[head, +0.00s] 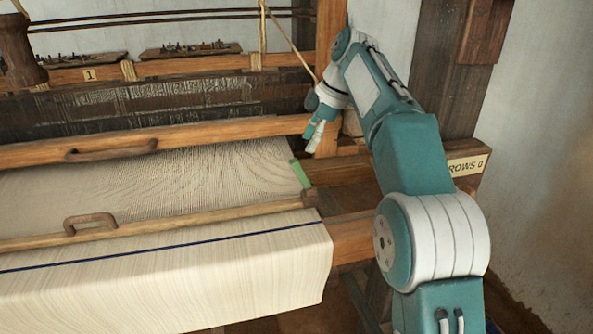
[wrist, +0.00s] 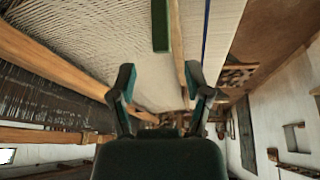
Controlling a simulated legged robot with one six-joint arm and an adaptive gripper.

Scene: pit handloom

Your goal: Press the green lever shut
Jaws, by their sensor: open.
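The green lever (head: 300,173) stands tilted at the right edge of the cloth, near the right end of the front wooden bar. In the wrist view the lever (wrist: 160,26) is a dark green bar at top centre, beyond the fingertips. My gripper (head: 314,136) is above and behind the lever in the head view, apart from it, pointing down. In the wrist view my gripper (wrist: 161,82) has its two fingers spread with nothing between them. The lever's lower end is hard to make out.
The striped cloth (head: 170,268) hangs over the front beam. The wooden beater bar (head: 220,133) with a handle crosses behind the lever, close to my gripper. A side beam (head: 350,236) and a post labelled "ROWS 0" (head: 467,165) stand at the right.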

